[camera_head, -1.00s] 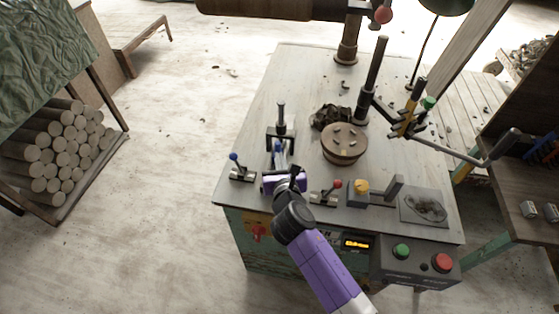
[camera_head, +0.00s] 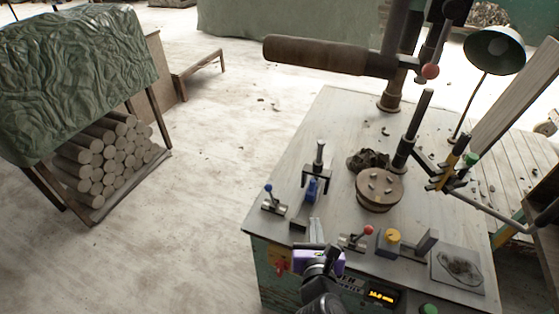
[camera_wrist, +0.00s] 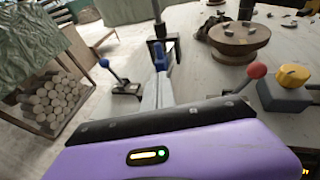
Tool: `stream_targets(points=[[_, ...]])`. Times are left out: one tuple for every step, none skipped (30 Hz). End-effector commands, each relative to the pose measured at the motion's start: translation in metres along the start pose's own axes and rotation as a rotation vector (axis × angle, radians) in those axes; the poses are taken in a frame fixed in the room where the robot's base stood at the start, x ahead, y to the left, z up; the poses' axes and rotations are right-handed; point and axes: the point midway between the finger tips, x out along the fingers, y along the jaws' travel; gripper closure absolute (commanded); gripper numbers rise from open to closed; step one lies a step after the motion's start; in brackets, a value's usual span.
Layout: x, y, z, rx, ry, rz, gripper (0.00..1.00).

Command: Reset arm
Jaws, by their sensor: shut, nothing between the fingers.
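My gripper (camera_head: 316,232) is at the front edge of the worktable, between the blue-knobbed lever and the red-knobbed lever. Its pale fingers are shut with nothing between them. In the wrist view the fingers (camera_wrist: 158,88) point away over the tabletop, toward a small black upright press with a blue part (camera_wrist: 159,55). That press (camera_head: 318,172) stands just beyond the fingertips in the head view. My purple wrist is at the bottom of the picture, and most of my arm is out of view.
The worktable (camera_head: 345,125) carries a blue-knobbed lever (camera_head: 272,201), a red-knobbed lever (camera_head: 357,239), a yellow knob (camera_head: 392,236), a round wooden disc (camera_head: 379,187) and a dark clay heap (camera_head: 373,160). A brown roller (camera_head: 315,55) hangs above the back. A covered log rack (camera_head: 105,160) stands left; floor between is clear.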

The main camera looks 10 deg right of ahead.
Motion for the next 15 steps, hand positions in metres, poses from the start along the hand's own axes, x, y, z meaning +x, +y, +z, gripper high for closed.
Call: stream_targets(points=[[0.0,0.0,0.0,0.0,0.0,0.0,1.0],[0.0,0.0,0.0,0.0,0.0,0.0,1.0],[0.0,0.0,0.0,0.001,0.0,0.0,1.0],[0.0,0.0,0.0,0.005,0.0,0.0,1.0],[0.0,0.0,0.0,0.013,0.0,0.0,1.0],[0.0,0.0,0.0,0.033,-0.001,0.001,1.0],[0.0,0.001,0.001,0.058,-0.004,0.005,1.0],[0.0,0.003,0.002,0.092,-0.007,0.012,1.0],[0.0,0.006,0.003,0.153,-0.012,0.026,1.0],[0.0,0.01,0.006,0.213,-0.016,0.043,1.0],[-0.001,0.015,0.01,0.285,-0.021,0.065,1.0],[-0.003,0.022,0.018,0.394,-0.029,0.101,1.0],[-0.005,0.027,0.023,0.484,-0.032,0.131,1.0],[-0.009,0.031,0.027,0.576,-0.03,0.161,1.0],[-0.016,0.035,0.029,0.699,-0.02,0.2,1.0]])
